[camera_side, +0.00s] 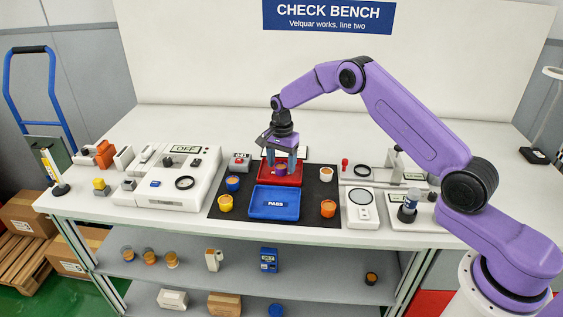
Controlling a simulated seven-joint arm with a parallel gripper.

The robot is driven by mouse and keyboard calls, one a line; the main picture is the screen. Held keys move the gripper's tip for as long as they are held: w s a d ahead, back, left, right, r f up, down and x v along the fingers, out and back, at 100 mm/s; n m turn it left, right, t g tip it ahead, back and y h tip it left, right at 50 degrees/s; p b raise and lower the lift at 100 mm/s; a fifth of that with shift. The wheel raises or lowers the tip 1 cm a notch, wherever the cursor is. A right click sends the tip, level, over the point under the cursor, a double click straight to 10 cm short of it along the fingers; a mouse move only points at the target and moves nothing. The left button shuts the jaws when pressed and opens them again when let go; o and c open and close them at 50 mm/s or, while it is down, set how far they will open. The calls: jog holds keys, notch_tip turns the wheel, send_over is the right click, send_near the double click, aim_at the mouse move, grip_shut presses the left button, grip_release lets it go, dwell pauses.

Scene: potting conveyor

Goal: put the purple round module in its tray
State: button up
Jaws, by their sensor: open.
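The purple round module (281,169) is small, with an orange-brown top. It shows at the red tray (274,181), low between my fingers; I cannot tell whether it rests on the tray floor. My gripper (281,162) points down over the red tray with its two blue-grey fingers apart, one on each side of the module. Any small gap between fingers and module is too small to tell. The blue tray (274,214), marked PASS, lies in front of the red tray and is empty.
On the dark mat stand a blue module (233,184), a yellow one (225,204), a white one (326,174) and an orange one (328,209). A white device marked OFF (185,150) stands left. Instruments, including a round-dial tester (363,213), stand right.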

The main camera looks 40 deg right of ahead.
aim_at(282, 166)
notch_tip(282, 166, up, 12)
jog(key=s+a+r+n, duration=0.4)
jog(key=s+a+n, duration=0.2)
jog(key=s, duration=0.4)
jog(key=s+a+r+n, duration=0.3)
jog(key=s+a+n, duration=0.3)
jog(key=s, duration=0.3)
jog(key=s+d+n, duration=0.2)
jog(key=s+n, duration=0.2)
jog(key=s, duration=0.5)
jog(key=s+d+f+n, duration=0.1)
jog(key=s+d+n, duration=0.2)
jog(key=s, duration=0.6)
jog(key=s+d+n, duration=0.2)
jog(key=s+n, duration=0.5)
jog(key=s, duration=0.2)
jog(key=shift+s+d+f, duration=0.35)
jog(key=shift+s+f, duration=0.05)
